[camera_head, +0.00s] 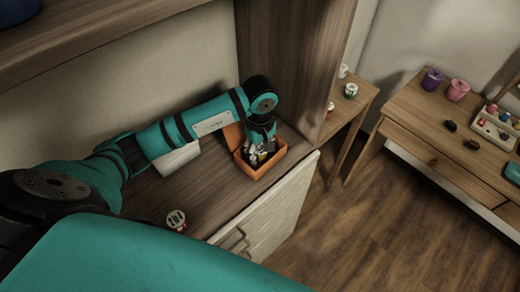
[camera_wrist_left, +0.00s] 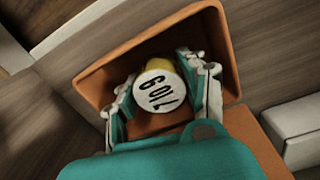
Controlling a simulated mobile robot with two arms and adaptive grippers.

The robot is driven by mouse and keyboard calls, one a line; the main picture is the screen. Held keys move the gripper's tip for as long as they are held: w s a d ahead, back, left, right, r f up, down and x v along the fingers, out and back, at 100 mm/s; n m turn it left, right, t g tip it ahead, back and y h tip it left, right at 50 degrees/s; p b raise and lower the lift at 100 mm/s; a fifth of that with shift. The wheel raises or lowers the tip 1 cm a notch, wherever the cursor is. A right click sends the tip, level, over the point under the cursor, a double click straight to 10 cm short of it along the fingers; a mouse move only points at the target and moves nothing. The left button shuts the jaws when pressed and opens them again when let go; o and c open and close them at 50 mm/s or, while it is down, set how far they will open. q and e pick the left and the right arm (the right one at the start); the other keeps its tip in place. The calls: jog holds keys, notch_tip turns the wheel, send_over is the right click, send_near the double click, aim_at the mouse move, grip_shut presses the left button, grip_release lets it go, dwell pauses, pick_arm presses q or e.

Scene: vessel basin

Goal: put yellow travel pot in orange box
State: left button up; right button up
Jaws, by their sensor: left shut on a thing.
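The yellow travel pot (camera_wrist_left: 159,88) shows in the left wrist view with a white lid marked with dark characters. My left gripper (camera_wrist_left: 163,92) is shut on it, one finger on each side. The orange box (camera_wrist_left: 112,68) surrounds the pot and fingertips in that view. In the head view the orange box (camera_head: 262,172) stands open on the wooden shelf, and my left gripper (camera_head: 259,155) reaches down into it. Whether the pot touches the box floor cannot be told. My right gripper does not show.
A white block (camera_head: 178,160) lies behind my arm. A wooden upright (camera_head: 288,65) rises beside the box. A side table and desk (camera_head: 415,112) with small items stand to the right.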

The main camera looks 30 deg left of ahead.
aim_at(260, 148)
pick_arm(q)
jog(key=o, duration=0.6)
jog(key=shift+f, duration=0.15)
jog(key=o, duration=0.4)
jog(key=shift+r, duration=0.25)
notch_tip(260, 148, up, 11)
jog(key=b, duration=0.3)
jog(key=shift+f, duration=0.2)
jog(key=shift+r+b, duration=0.3)
jog(key=shift+r, duration=0.3)
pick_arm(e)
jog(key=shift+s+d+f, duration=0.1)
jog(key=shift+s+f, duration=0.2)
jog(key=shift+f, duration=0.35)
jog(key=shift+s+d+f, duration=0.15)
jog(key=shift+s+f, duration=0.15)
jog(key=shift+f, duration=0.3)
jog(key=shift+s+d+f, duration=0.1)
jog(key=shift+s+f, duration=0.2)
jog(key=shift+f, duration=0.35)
